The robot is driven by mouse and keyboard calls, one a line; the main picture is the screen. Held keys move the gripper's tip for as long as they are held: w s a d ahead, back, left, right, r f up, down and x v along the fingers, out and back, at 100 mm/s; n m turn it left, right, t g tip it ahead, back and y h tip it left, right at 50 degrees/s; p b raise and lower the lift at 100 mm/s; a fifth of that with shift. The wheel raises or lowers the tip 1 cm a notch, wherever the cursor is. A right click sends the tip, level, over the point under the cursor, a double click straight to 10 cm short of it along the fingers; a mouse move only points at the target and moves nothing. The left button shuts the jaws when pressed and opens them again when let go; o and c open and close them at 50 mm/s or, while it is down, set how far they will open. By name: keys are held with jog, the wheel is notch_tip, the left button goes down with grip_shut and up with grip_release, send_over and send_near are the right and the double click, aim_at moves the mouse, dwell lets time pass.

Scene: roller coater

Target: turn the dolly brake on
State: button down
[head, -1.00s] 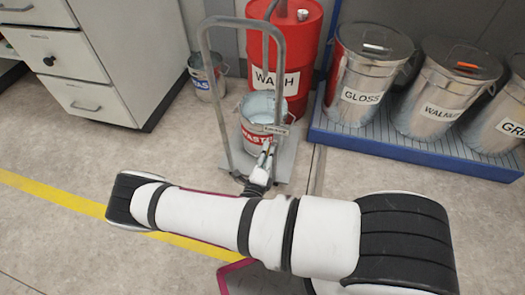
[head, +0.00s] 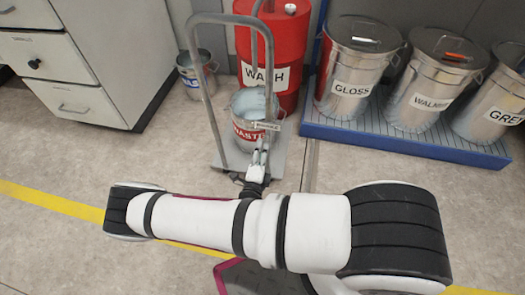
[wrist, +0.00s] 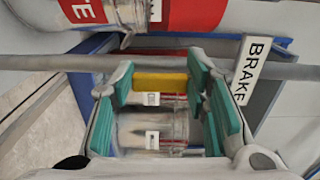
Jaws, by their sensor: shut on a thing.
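The dolly has a grey platform (head: 222,158) and a tall hoop handle (head: 190,55). A metal waste bucket (head: 249,131) with a red label stands on it. In the wrist view a white BRAKE plate (wrist: 251,67) sits at the right, beside a grey bar (wrist: 60,63) running across the picture. My gripper (head: 262,150) reaches the dolly's front edge in front of the bucket. In the wrist view my gripper (wrist: 160,90) has its teal pads shut on a yellow piece (wrist: 160,82), apparently the brake lever grip, just below the bar. The head view hides this contact.
A red WASH drum (head: 272,50) stands behind the dolly. Several lidded metal cans, including GLOSS (head: 350,88), stand on a blue pallet (head: 400,145) at right. A drawer cabinet (head: 95,60) and small bucket (head: 188,78) are at left. Floor left of the dolly is clear.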

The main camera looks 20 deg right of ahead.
jog(key=shift+s, duration=0.1)
jog(key=c, duration=0.9)
grip_release()
jog(key=v, duration=1.2)
